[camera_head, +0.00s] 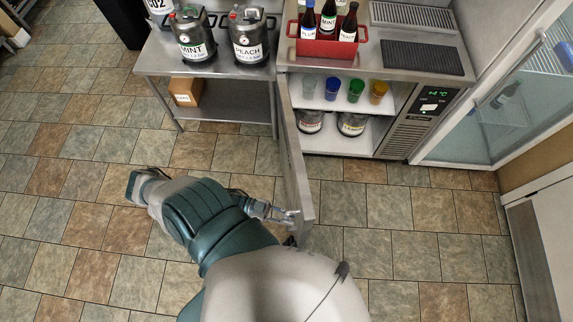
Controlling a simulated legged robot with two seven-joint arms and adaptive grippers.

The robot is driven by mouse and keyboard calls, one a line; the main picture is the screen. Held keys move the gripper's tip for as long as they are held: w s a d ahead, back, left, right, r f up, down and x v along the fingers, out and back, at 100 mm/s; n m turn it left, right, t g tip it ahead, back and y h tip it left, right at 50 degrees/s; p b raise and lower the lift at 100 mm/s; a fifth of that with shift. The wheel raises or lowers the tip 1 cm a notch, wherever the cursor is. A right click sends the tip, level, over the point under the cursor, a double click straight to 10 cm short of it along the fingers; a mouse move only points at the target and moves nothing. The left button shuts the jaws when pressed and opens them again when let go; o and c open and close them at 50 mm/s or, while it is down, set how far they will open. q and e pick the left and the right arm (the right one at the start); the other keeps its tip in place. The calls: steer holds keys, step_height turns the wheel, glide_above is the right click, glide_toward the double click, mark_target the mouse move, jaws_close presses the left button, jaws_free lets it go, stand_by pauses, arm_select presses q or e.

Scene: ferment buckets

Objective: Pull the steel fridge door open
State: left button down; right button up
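The steel fridge door (296,165) stands wide open, swung out toward me and seen nearly edge-on. It hinges at the left side of the steel fridge (400,130). The lit interior shows several coloured glasses (356,90) on the upper shelf and two buckets (352,124) below. My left gripper (287,214) is at the outer left side of the door, close to its free end. Its fingers are small and partly overlap the door edge, so I cannot tell whether they grip, touch or stand open. The door handle cannot be made out. My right gripper is out of view.
A steel table (235,68) with a mint bucket (194,38) and a peach bucket (250,38) stands left of the fridge. A red bottle carrier (325,47) sits on the fridge top. A glass-fronted cabinet (505,95) is at right. The tiled floor right of the door is clear.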

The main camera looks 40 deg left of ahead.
arm_select(q)
steer(key=c, duration=1.1)
jaws_free()
steer(key=shift+r, duration=0.1)
steer(key=shift+a, duration=0.15)
steer(key=v, duration=1.2)
